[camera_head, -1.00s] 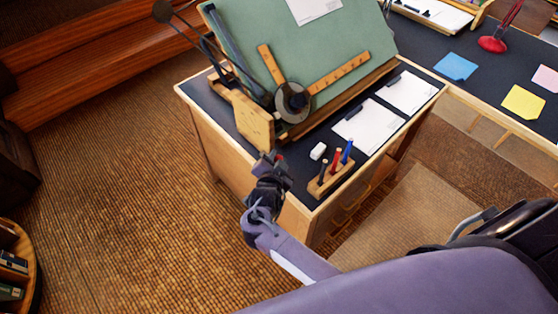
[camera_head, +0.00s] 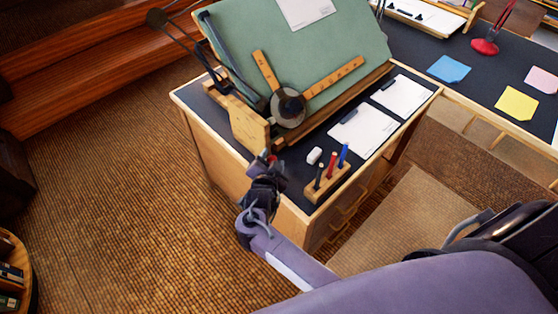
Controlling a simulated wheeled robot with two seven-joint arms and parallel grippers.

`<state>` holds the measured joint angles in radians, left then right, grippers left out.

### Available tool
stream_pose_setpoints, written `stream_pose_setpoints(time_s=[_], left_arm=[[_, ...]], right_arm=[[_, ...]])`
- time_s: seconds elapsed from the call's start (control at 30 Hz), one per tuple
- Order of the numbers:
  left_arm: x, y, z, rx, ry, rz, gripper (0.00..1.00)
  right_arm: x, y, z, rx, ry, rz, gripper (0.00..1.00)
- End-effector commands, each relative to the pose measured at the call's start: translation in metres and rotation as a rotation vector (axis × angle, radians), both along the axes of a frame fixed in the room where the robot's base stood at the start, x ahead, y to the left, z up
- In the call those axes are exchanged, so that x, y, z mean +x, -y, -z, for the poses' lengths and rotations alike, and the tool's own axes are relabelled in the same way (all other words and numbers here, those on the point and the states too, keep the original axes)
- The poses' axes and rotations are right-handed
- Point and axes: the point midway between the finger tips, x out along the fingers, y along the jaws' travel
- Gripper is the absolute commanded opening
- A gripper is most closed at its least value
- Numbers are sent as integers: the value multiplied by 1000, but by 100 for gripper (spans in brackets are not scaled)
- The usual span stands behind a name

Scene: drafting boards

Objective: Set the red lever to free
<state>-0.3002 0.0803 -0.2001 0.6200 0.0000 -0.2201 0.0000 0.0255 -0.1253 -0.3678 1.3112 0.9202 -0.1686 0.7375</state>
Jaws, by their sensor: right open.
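A small red bit (camera_head: 272,158), which looks like the red lever, shows at the lower corner of the drafting board's wooden side support (camera_head: 248,124). Most of it is hidden, and its setting cannot be read. My right gripper (camera_head: 264,163) is at the desk's near edge, right at the red bit. The jaws are open; the fingers are dark and small, and I cannot tell whether they touch the lever. The green drafting board (camera_head: 320,50) stands tilted on the desk, with a wooden drafting arm (camera_head: 335,76) on it. My left gripper is out of view.
A wooden pen holder (camera_head: 326,183) and a white eraser (camera_head: 314,155) are right of my gripper. White sheets (camera_head: 362,132) lie farther right on the dark desk top.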

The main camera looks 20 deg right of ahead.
Motion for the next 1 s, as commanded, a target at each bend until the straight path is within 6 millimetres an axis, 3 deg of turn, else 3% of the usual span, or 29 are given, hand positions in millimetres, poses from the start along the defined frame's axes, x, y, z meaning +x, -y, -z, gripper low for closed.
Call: stream_pose_setpoints(time_s=[0.17, 0.3, 0.4, 0.7, 0.87, 1.0], left_arm=[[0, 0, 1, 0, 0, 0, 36], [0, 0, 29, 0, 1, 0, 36], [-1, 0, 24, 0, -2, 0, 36], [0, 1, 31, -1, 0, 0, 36], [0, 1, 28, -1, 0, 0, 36], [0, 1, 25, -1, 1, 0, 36]], right_arm=[[-9, 3, 15, -6, -4, -8, 48], [-18, 6, 40, 32, 102, -8, 48], [-36, -7, 25, 51, 114, -3, 48], [-85, -34, 8, 50, 105, -3, 48], [-85, -34, 17, 103, -70, -108, 48], [-95, -37, 38, 74, -259, -266, 48]])
